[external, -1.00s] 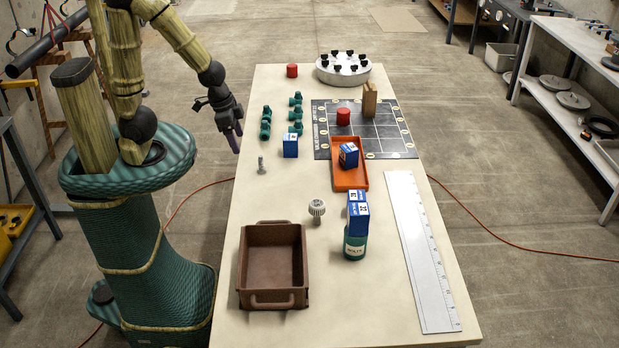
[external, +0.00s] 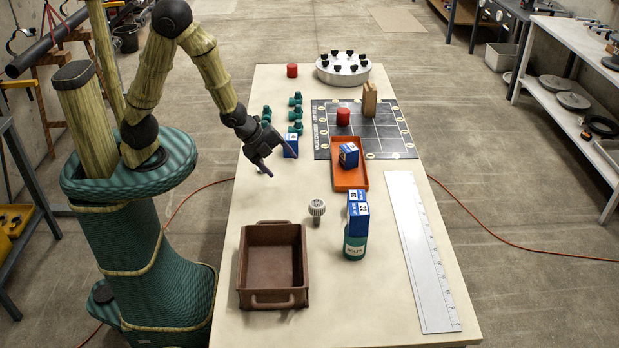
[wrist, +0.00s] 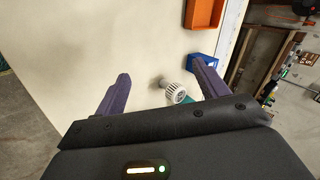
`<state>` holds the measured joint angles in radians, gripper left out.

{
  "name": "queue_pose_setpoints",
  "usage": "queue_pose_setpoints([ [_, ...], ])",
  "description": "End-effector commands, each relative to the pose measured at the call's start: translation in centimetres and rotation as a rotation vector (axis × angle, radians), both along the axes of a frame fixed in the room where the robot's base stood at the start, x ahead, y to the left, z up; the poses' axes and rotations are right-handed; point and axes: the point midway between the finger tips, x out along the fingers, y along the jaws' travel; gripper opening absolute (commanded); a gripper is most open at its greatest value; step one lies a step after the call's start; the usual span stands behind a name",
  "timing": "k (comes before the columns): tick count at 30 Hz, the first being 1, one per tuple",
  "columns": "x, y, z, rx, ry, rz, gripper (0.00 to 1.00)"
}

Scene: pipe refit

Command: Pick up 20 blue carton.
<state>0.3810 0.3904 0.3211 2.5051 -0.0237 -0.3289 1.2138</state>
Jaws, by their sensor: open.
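Three blue-and-white cartons show in the external view; I cannot surely read 20 on any. One carton (external: 291,143) stands on the left of the table, partly behind my gripper. A second carton (external: 349,155) sits tilted in the orange tray (external: 350,181). My gripper (external: 279,165) is open and empty, above the table in front of the left carton. It also shows in the wrist view (wrist: 158,82).
A ribbed grey knob (external: 317,209) stands mid-table, and an open brown bin (external: 274,257) is at the front left. Green fittings (external: 267,113) stand behind the left carton. A long ruler (external: 421,250) lies along the right side. The table between knob and tray is clear.

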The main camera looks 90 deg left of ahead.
Motion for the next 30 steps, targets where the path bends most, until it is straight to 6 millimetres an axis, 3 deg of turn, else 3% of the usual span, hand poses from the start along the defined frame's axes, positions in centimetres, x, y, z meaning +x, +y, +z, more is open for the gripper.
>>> queue_pose_setpoints([
  [9, 4.4, -1.7, -2.5, 0.486, -0.155, -0.532, 0.73],
  [18, 7.6, -4.6, -2.9, 1.055, -0.303, -1.003, 0.73],
  [24, 8.6, -6.4, -2.4, 1.350, -0.369, -1.189, 0.73],
  [30, 8.8, -6.7, -2.2, 1.398, -0.378, -1.213, 0.73],
])
